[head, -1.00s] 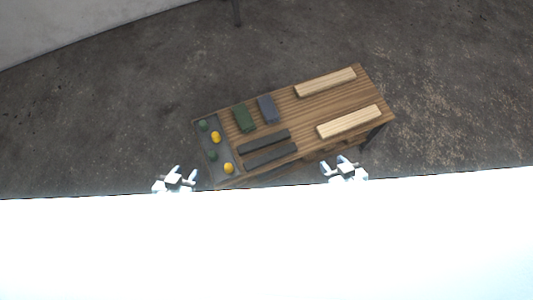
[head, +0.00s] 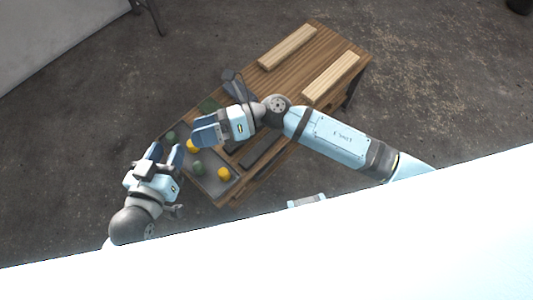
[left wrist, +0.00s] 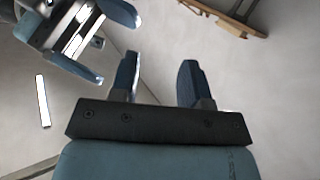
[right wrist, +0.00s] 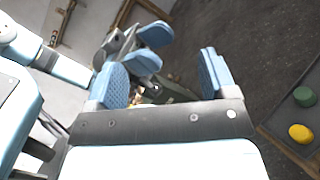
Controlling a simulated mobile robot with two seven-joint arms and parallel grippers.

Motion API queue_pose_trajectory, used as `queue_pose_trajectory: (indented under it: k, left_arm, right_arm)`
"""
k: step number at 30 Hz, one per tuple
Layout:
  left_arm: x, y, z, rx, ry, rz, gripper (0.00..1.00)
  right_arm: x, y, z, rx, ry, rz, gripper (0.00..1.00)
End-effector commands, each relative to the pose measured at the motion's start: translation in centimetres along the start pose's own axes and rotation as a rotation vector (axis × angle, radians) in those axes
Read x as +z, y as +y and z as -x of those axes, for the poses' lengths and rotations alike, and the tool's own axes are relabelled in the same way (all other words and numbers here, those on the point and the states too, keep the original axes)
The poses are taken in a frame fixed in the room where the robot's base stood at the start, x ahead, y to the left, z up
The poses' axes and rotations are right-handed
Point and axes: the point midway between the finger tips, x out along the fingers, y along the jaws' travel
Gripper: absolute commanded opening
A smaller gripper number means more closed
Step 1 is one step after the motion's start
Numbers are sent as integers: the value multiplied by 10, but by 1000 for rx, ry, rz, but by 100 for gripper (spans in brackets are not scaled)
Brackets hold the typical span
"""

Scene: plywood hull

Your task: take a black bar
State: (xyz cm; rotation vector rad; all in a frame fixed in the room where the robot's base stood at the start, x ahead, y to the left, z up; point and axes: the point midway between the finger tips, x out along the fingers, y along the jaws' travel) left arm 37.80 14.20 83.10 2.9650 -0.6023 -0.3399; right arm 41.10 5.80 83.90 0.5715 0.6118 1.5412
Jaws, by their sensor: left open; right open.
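A black bar (head: 262,152) lies on the wooden table, partly seen below my right forearm in the head view. Another black bar shown earlier is largely hidden by my right gripper. My right gripper (head: 205,132) is open and empty over the tray end of the table, with the arm crossing above the tabletop. My left gripper (head: 165,154) is open and empty, just off the tray's left side. The two grippers are close together, fingers nearly facing. The right gripper also shows in the left wrist view (left wrist: 80,45). No black bar is clear in either wrist view.
The table (head: 300,60) holds two pale wooden bars (head: 287,46) (head: 331,76) at its far end. A grey tray (head: 217,186) holds yellow and green round pieces. Bare floor surrounds the table.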

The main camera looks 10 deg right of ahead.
Motion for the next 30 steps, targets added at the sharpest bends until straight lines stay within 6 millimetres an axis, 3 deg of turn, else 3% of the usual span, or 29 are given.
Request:
queue_pose_trajectory:
  k: [1,4,6,9,12,15,18,22,30]
  left_arm:
    - [25,-1,-7,15,29,4,43]
    - [35,4,-12,46,84,17,43]
    - [41,8,-14,67,119,25,43]
    - [47,12,-15,94,165,36,43]
    - [51,16,-15,116,199,45,43]
    - [53,19,-14,132,222,53,43]
    - [52,20,-12,141,234,57,43]
    - [57,21,-14,147,220,57,43]
    - [82,19,-20,157,136,52,43]
  right_arm:
    - [-36,-36,1,-9,159,156,78]
    - [-84,-88,16,-27,500,448,78]
    - [-108,-129,39,-46,742,622,78]
    - [-125,-183,82,-78,1064,811,78]
    - [-125,-224,124,-112,1328,926,78]
    - [-118,-248,156,-140,1516,984,78]
    - [-111,-259,174,-157,1621,1008,78]
    - [-118,-271,181,-163,1662,1013,78]
    - [-157,-307,180,-162,1658,1011,78]
